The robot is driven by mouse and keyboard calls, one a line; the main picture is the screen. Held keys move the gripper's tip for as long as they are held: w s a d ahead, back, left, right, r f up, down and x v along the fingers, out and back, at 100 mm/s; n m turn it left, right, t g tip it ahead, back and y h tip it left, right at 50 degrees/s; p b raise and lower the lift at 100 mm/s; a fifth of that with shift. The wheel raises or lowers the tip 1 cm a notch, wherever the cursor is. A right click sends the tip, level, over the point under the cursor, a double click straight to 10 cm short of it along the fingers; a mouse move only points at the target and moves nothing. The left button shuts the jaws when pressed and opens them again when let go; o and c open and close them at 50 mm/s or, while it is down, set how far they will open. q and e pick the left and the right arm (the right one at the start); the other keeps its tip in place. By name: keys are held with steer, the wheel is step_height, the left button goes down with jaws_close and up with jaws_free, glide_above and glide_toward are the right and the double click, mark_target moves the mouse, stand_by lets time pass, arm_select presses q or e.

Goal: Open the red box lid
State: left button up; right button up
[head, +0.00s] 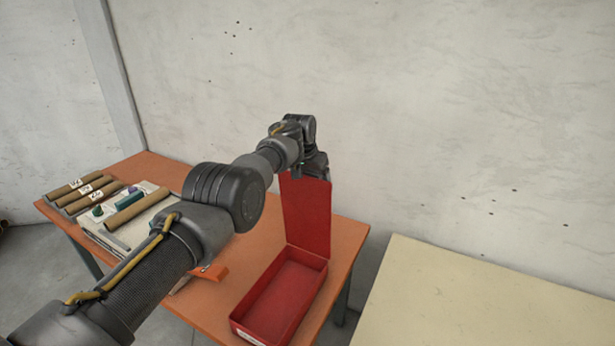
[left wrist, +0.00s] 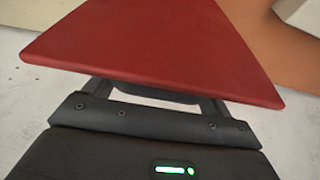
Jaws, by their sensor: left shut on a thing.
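The red box (head: 281,299) stands on the orange table, its tray open and empty. Its red lid (head: 308,215) stands upright at the far end of the box. My left gripper (head: 316,166) is at the lid's top edge and is shut on it. In the left wrist view the lid (left wrist: 160,45) fills the space in front of the gripper and hides its fingertips. My right gripper is in neither view.
The orange table (head: 345,240) holds cardboard tubes (head: 80,189) and a stack of pale sheets (head: 118,240) at the left. A cream table (head: 470,305) stands at the right, across a gap. A plain wall rises behind.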

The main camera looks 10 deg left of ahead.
arm_select(q)
steer(key=shift+s+d+f, duration=0.1)
steer(key=shift+s+f, duration=0.2)
steer(key=shift+f, duration=0.2)
steer(key=o, duration=1.1)
steer(key=shift+r, duration=0.1)
steer(key=shift+c, duration=0.2)
steer(key=shift+o, duration=0.2)
steer(key=shift+w, duration=0.2)
steer(key=shift+p+v, duration=0.3)
steer(key=shift+v, duration=1.05)
steer(key=b+v, duration=0.3)
steer(key=v, duration=0.5)
